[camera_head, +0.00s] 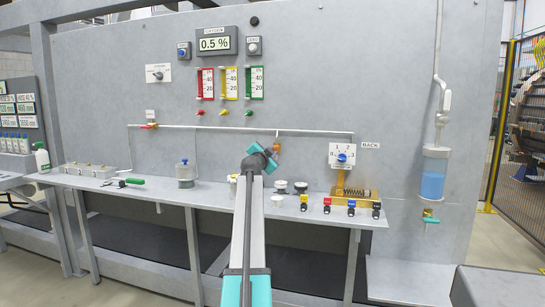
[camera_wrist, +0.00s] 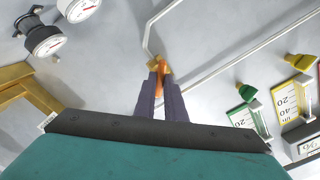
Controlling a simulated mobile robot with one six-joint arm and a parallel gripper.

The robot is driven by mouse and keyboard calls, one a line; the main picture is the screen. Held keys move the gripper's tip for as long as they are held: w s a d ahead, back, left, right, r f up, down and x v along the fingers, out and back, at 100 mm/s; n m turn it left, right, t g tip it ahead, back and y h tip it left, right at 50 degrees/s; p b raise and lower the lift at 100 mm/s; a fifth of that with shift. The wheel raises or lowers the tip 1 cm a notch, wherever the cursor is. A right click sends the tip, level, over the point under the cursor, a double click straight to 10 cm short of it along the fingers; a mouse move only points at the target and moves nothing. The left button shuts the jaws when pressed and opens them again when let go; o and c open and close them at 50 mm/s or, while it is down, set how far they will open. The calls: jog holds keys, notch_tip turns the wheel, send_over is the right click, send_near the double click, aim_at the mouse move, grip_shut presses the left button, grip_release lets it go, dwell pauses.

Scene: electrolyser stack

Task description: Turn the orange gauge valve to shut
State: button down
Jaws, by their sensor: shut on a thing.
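The orange gauge valve (camera_head: 276,147) hangs just below the thin horizontal pipe on the grey panel in the head view. In the wrist view its orange handle (camera_wrist: 161,68) shows between the tips of my two dark fingers, with a brassy body beyond it. My gripper (camera_wrist: 160,75) is shut on the handle. In the head view my gripper (camera_head: 270,155) is at the valve, and my wrist hides part of it. The exact angle of the handle is hard to tell.
The horizontal pipe (camera_head: 220,128) runs along the panel. Red, yellow and green flow meters (camera_head: 230,83) are above it. Below, the bench (camera_head: 150,190) carries gauges (camera_head: 300,187), a brass block (camera_head: 355,194) and small bottles. A blue-liquid vessel (camera_head: 433,175) hangs at right.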

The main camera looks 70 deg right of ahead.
jog(key=shift+f+m+b, duration=0.15)
jog(key=shift+m+b, duration=1.2)
jog(key=shift+b, duration=1.65)
jog(key=shift+f+m+b, duration=0.1)
jog(key=shift+m+b, duration=1.25)
jog(key=shift+b, duration=1.6)
jog(key=shift+m+b, duration=1.3)
jog(key=shift+b, duration=1.25)
jog(key=shift+s+m, duration=0.1)
jog(key=shift+m, duration=0.4)
jog(key=c, duration=1.7)
grip_release()
jog(key=shift+a+r, duration=0.1)
jog(key=shift+a+r, duration=0.1)
jog(key=shift+s+a+b, duration=0.1)
jog(key=shift+a+b, duration=0.3)
jog(key=shift+a, duration=2.95)
jog(key=shift+r, duration=0.1)
